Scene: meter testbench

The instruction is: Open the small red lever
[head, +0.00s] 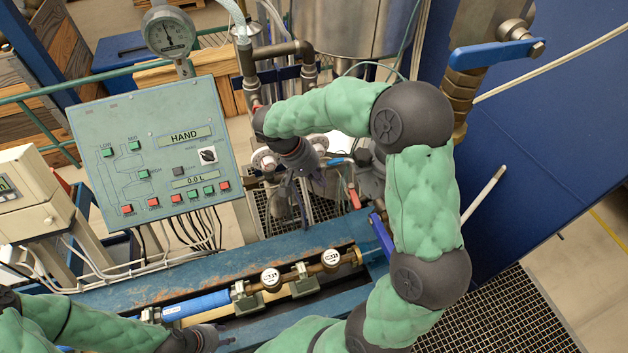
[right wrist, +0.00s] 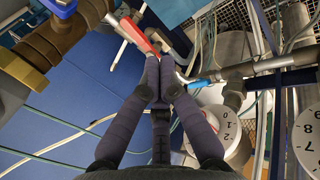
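The small red lever (right wrist: 137,35) shows in the right wrist view, slanting down toward my fingertips. A red handle (head: 354,196) also shows in the head view, right of my right gripper. My right gripper (head: 301,195) points down among the pipes. In the right wrist view my right gripper (right wrist: 161,68) has its fingertips drawn together close to the lever's lower end. I see no lever clearly held between them, and the depth gap is unclear. My left gripper (head: 218,340) is low beside the blue pipe, with its fingers largely hidden.
A blue lever (head: 335,162) and pipes crowd my right gripper. A large blue-handled valve (head: 497,54) stands at upper right. The control panel (head: 155,150) stands at left. Meters (head: 271,279) sit on the blue bench (head: 300,243). White dials (right wrist: 225,125) show in the right wrist view.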

